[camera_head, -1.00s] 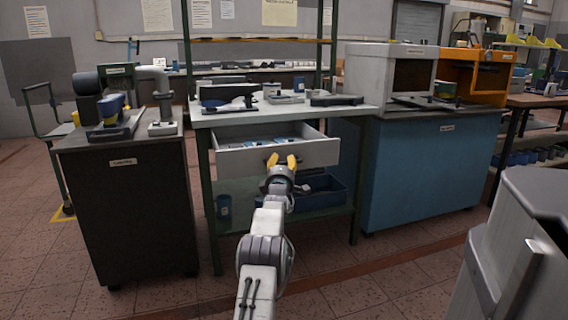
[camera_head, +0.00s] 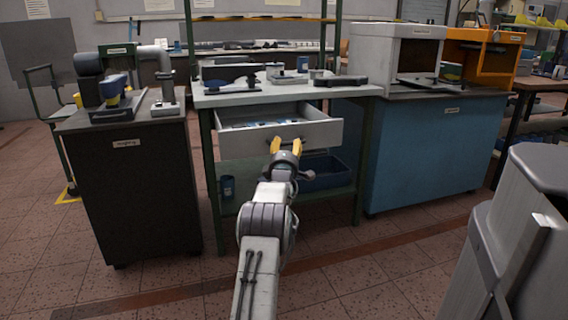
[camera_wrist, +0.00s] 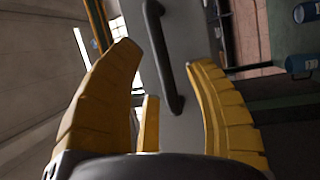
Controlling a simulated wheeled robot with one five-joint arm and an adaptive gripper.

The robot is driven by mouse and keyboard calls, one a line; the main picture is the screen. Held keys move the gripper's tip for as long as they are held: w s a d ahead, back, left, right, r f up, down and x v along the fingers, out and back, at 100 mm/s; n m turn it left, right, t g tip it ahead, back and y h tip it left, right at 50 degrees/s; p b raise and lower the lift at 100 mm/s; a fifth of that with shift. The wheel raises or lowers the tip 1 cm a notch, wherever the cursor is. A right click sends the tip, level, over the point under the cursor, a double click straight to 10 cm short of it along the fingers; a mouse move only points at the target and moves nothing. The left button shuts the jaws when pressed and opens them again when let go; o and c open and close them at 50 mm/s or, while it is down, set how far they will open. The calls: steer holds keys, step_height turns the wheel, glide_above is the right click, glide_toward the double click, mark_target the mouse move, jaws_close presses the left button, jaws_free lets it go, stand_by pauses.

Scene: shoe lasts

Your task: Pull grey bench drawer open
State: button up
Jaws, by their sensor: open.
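The grey bench drawer (camera_head: 322,136) stands pulled out under the worktop of the green-framed bench, with small blue and pale items inside. My gripper (camera_head: 287,144) is in front of the middle of the drawer front, its yellow fingers apart and empty. In the wrist view the dark bar handle (camera_wrist: 163,55) on the grey drawer front (camera_wrist: 195,50) shows ahead, between the open fingers (camera_wrist: 168,58). The fingers do not close on it. I cannot tell whether a finger touches the drawer front.
A dark cabinet (camera_head: 125,195) stands left of the bench, a blue cabinet (camera_head: 435,150) right. Tools lie on the worktop (camera_head: 225,99). The floor in front is clear.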

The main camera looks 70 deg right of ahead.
steer(key=v, duration=0.9)
stand_by(0.3)
stand_by(0.5)
